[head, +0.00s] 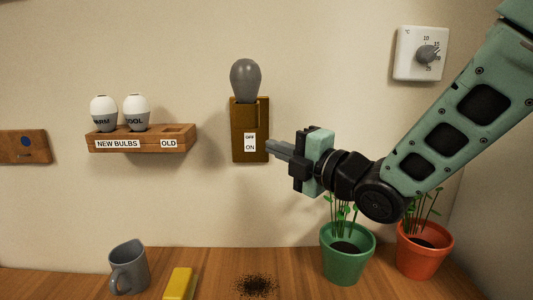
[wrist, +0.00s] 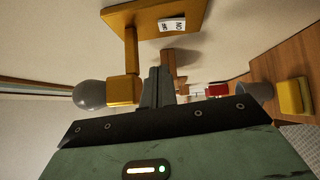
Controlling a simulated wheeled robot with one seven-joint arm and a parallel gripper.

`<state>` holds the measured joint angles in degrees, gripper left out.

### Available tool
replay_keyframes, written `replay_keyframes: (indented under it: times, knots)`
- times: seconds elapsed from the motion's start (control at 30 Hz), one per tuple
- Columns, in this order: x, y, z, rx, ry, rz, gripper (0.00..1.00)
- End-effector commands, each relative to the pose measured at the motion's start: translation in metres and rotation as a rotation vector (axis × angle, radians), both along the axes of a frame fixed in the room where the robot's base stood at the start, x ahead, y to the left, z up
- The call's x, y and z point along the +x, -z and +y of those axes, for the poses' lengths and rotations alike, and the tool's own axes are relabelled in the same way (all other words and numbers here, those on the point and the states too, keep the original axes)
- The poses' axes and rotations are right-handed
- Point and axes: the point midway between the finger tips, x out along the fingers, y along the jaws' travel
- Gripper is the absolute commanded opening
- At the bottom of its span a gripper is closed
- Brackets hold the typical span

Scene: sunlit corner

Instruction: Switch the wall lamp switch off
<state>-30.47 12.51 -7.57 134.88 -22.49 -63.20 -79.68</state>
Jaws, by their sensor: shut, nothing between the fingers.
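The brown wall lamp plate (head: 240,127) hangs upright on the wall with a grey, unlit-looking bulb (head: 246,79) on top. A white label (head: 250,142) on its front reads OFF above ON. I cannot make out a switch lever or its position. My gripper (head: 270,149) is shut and empty, its fingertips at the plate's right edge beside the label; I cannot tell whether they touch. The wrist view shows the shut fingers (wrist: 158,78) beside the lamp's arm and socket (wrist: 123,89), with the plate (wrist: 150,18) and bulb (wrist: 89,94) beyond.
A wooden bulb shelf (head: 140,143) with two white bulbs is on the wall to the left. A thermostat dial (head: 420,54) is at upper right. Below stand a grey mug (head: 128,268), a yellow block (head: 180,284), a green pot (head: 346,255) and an orange pot (head: 422,250).

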Motion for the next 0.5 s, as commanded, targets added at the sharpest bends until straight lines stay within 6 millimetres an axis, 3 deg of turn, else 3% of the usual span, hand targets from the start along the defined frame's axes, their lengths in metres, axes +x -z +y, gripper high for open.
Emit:
replay_keyframes:
  times: [0.2,0.5]
  knots:
    - [-0.023,-0.002,-0.023,0.002,0.002,-0.001,0.00]
    - [-0.034,-0.004,-0.032,0.000,0.000,0.000,0.00]
